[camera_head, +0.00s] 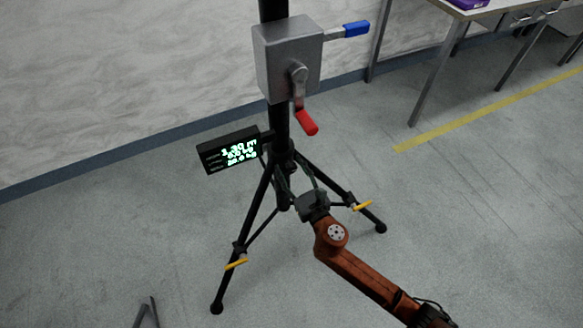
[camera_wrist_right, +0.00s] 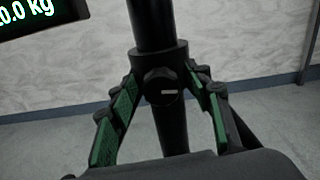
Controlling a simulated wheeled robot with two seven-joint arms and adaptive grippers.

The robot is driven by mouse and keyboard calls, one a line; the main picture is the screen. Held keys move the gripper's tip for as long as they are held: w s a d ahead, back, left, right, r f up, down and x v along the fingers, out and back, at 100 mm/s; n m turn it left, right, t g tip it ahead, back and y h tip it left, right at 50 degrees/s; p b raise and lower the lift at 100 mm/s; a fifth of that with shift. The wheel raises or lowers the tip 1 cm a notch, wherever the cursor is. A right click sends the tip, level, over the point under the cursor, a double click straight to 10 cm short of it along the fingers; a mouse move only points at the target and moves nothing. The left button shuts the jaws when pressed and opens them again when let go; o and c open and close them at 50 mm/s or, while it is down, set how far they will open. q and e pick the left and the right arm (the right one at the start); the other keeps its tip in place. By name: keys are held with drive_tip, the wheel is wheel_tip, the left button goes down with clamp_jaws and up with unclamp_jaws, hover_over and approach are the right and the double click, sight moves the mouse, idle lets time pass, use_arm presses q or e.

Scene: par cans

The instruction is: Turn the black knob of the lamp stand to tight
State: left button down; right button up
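The lamp stand (camera_head: 281,130) is a black tripod with a vertical column, standing on the floor in the head view. Its black knob (camera_wrist_right: 161,86) shows in the right wrist view, on a collar of the column, with a pale mark across its face. My right gripper (camera_head: 290,178) reaches the lower column from the right. In the wrist view its green-padded fingers (camera_wrist_right: 165,100) are spread to either side of the knob, with gaps between them and it. The knob is hidden or too small to tell in the head view. A grey tip at the bottom left may be my left gripper (camera_head: 147,312).
A grey winch box (camera_head: 287,60) with a red-handled crank (camera_head: 306,122) and a blue-handled lever (camera_head: 355,29) sits on the column. A black display (camera_head: 229,149) reads 1.30 m. Yellow levers (camera_head: 236,264) mark the legs. A table (camera_head: 480,12) stands at the upper right.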

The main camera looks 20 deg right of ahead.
drive_tip(key=c, duration=0.9)
drive_tip(key=shift+d, duration=0.2)
drive_tip(key=shift+c, duration=0.7)
drive_tip(key=shift+a, duration=0.1)
drive_tip(key=shift+m, duration=0.3)
